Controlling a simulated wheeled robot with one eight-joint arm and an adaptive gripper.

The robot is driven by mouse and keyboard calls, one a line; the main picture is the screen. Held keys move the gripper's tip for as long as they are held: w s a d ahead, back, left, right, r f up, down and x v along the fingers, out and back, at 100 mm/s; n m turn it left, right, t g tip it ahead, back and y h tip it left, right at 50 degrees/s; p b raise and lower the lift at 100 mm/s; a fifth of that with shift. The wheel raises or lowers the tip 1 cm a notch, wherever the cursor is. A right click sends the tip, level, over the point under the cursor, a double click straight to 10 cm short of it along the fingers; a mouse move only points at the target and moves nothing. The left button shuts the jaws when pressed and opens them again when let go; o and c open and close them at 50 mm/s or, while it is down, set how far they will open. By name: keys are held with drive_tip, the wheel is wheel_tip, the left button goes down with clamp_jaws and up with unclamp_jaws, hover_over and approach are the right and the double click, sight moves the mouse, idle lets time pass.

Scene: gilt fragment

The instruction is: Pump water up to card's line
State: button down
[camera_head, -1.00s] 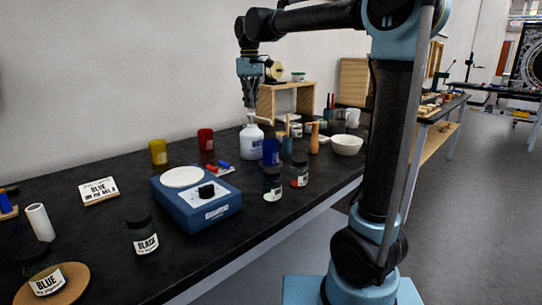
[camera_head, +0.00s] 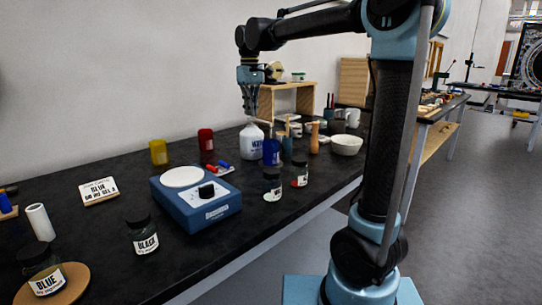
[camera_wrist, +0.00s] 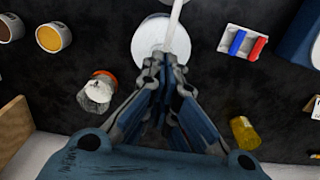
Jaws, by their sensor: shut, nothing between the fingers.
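The white water bottle (camera_head: 251,144), with a blue-lettered label, stands upright on the black bench. Its white pump spout (camera_wrist: 173,22) runs toward the top edge in the wrist view. My gripper (camera_head: 251,116) is shut and empty, pointing down right over the bottle's pump head. In the wrist view its fingertips (camera_wrist: 167,62) overlap the near edge of the bottle top, so I cannot tell whether they touch. A dark blue cup (camera_head: 271,152) stands beside the bottle, at its front right. The white card (camera_head: 99,190) reads BLUE; its smaller line is hard to read.
A blue scale (camera_head: 196,200) with a white pan sits front left. Yellow (camera_head: 158,152) and red (camera_head: 206,140) cups stand near the wall. Dark jars (camera_head: 272,187) and a white bowl (camera_head: 346,145) lie to the right. A wooden shelf (camera_head: 287,86) stands behind.

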drive_tip(key=shift+f, duration=0.2)
drive_tip(key=shift+r, duration=1.6)
drive_tip(key=shift+f, duration=0.25)
drive_tip(key=shift+f, duration=0.35)
